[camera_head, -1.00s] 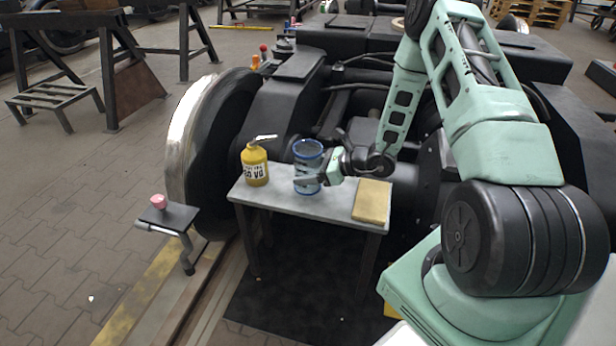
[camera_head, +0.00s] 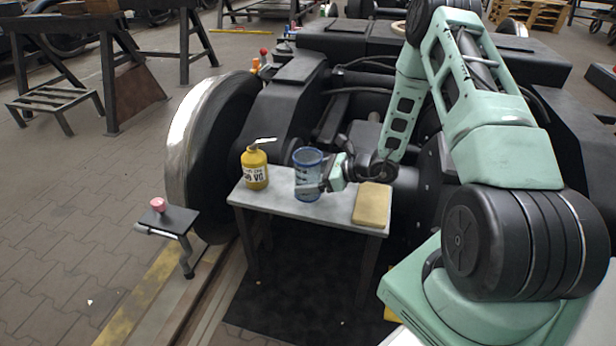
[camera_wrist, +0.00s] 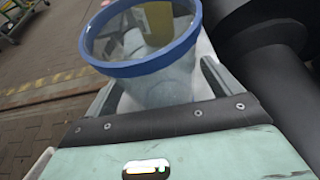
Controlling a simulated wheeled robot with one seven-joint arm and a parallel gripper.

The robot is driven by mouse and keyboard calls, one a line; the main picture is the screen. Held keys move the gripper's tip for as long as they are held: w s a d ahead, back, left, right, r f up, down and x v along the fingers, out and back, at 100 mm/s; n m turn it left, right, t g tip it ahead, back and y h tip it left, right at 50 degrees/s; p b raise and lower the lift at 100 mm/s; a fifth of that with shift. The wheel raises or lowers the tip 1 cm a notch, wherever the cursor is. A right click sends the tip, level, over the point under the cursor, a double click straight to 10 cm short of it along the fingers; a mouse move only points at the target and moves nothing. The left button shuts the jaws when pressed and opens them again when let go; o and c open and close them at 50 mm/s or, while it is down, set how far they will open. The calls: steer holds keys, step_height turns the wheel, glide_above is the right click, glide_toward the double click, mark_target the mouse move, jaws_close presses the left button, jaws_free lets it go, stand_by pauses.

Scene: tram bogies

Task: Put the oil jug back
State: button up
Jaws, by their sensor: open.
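The oil jug, a clear jug with a blue rim (camera_head: 308,157), stands upright on the small grey table (camera_head: 282,205). In the wrist view the jug (camera_wrist: 150,70) fills the upper middle, its mouth tilted toward the camera. My gripper (camera_head: 322,186) reaches in from the right at the jug's side. In the wrist view my gripper (camera_wrist: 160,95) is open, with one finger on each side of the jug. Whether the fingers touch its wall cannot be told.
A yellow bottle (camera_head: 255,170) with a spout stands left of the jug. A tan pad (camera_head: 372,204) lies on the table's right end. A small stand (camera_head: 172,219) with a pink object is at left. The large wheel (camera_head: 200,150) and dark bogie frame border the table behind.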

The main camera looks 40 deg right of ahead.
steer(key=p+v, duration=0.2)
steer(key=v, duration=0.9)
steer(key=shift+s+d, duration=0.1)
